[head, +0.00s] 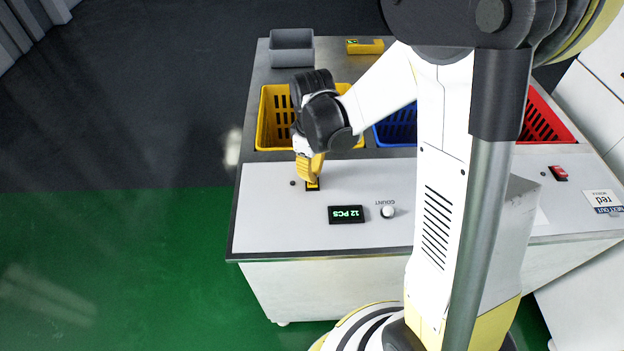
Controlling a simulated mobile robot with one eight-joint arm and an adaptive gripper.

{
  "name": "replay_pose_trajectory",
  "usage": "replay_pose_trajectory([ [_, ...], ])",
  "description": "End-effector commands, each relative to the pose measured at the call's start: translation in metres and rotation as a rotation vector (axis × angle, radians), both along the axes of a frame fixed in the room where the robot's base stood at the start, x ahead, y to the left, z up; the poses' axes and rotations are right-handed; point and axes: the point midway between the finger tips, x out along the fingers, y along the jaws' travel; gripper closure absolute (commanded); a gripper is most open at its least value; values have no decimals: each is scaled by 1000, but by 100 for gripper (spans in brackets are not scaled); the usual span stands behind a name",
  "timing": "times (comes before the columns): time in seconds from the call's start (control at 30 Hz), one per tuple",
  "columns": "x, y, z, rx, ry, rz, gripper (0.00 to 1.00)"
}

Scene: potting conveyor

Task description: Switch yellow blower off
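The yellow blower's switch (313,187) is a small dark-framed switch on the white front panel, just in front of the yellow crate (262,125). My gripper (312,180) points down onto it, its yellow fingers close together in one narrow wedge with nothing seen between them. The fingertips are at the switch, touching it or just above; I cannot tell which. They cover most of the switch, so its rocker position is hidden.
A display (346,214) reads "12 PCS" beside a round white COUNT knob (388,212). A blue crate (397,128) and a red crate (543,122) stand to the right, with a red switch (558,173).

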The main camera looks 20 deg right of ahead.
Motion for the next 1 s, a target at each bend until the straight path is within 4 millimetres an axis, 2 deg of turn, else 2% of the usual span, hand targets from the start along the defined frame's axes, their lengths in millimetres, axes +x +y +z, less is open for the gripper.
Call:
replay_pose_trajectory([
  [0.23,-1,0,7,-1,1,0,100],
  [0.9,0,0,67,0,0,0,100],
  [1.0,0,0,71,0,0,0,100],
])
